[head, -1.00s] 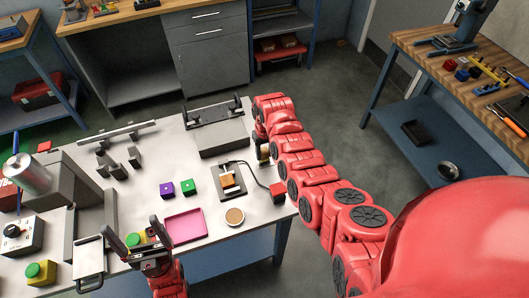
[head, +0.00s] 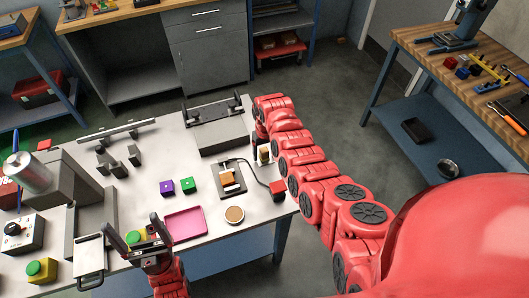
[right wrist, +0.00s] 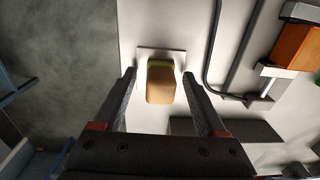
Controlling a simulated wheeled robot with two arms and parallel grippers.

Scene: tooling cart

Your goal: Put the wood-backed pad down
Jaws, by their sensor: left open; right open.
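The wood-backed pad (right wrist: 160,85) rests on a small pale square plate (right wrist: 174,54) in the right wrist view, its tan wooden back up and a yellow-green edge showing. In the head view the pad (head: 264,155) is at the table's right edge, beside my right gripper (head: 260,138). In the right wrist view my right gripper (right wrist: 159,78) is open, with a finger on each side of the pad and visible gaps between. My left gripper (head: 138,232) is open and empty near the table's front edge, left of the pink tray (head: 185,225).
A black fixture (head: 232,191) with an orange-brown block (head: 228,178) and a cable stands left of the pad.

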